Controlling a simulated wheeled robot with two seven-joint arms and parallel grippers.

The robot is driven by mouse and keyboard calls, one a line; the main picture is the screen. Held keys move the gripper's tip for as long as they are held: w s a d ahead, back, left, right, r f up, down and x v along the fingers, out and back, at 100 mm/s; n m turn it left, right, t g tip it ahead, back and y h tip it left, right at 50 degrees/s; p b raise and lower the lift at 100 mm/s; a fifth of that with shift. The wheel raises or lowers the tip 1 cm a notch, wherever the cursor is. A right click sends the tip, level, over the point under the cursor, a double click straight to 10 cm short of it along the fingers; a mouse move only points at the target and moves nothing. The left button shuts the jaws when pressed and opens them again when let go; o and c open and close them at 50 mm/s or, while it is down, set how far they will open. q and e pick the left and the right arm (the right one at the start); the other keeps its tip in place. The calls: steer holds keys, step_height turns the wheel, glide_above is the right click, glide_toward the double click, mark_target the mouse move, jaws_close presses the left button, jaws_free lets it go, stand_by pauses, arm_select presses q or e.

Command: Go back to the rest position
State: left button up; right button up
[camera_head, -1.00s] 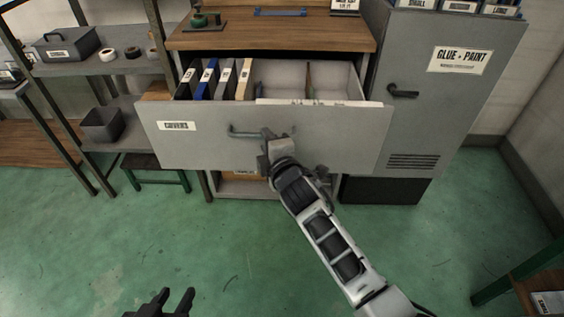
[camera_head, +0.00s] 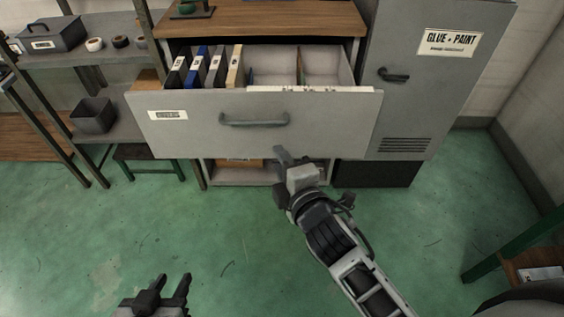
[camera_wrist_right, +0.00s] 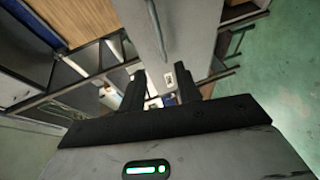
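My right gripper (camera_head: 285,158) is in front of and just below the grey drawer front (camera_head: 340,120), clear of its handle (camera_head: 254,120). In the right wrist view the two fingers of the right gripper (camera_wrist_right: 168,92) stand apart with nothing between them, and the drawer handle (camera_wrist_right: 156,28) shows beyond. The drawer is pulled out and holds several upright binders (camera_head: 212,66) at its left. My left gripper (camera_head: 170,290) is at the bottom edge of the head view, its fingers apart and empty over the green floor.
A grey cabinet (camera_head: 440,80) labelled glue and paint stands right of the drawer. A shelf (camera_head: 90,62) with a box and rolls of tape stands at the left. A green-legged table (camera_head: 510,245) is at the right edge. The floor (camera_head: 240,240) in front is clear.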

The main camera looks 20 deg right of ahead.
steer(key=s+d+f+m+g, duration=0.1)
steer(key=s+f+m+g, duration=0.1)
steer(key=s+f+m, duration=0.3)
steer(key=s+d+f+m+g+y, duration=0.1)
steer(key=s+f+m+g, duration=0.2)
steer(key=s+m, duration=0.6)
step_height(320, 180, down, 2)
steer(key=shift+s+d+f+m, duration=0.15)
steer(key=shift+d+m, duration=0.15)
steer(key=shift+m, duration=0.9)
